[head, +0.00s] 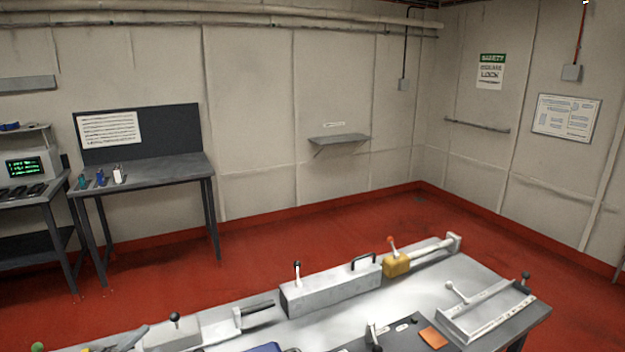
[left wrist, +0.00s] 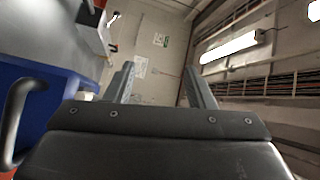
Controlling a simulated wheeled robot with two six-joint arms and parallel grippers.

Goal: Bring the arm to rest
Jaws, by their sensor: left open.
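My left gripper (left wrist: 158,70) shows in the left wrist view with its two grey fingers spread apart and nothing between them. Through the gap I see the far wall and its posted signs, so the gripper points across the room. I cannot make out this gripper clearly in the head view. My right gripper is in neither view.
A grey workbench (head: 470,272) spans the bottom of the head view, with a long grey box (head: 330,291), a yellow block (head: 397,265), a tray (head: 487,312) and an orange piece (head: 433,338). A blue object (left wrist: 50,105) is close at the left in the wrist view. Red floor lies beyond.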

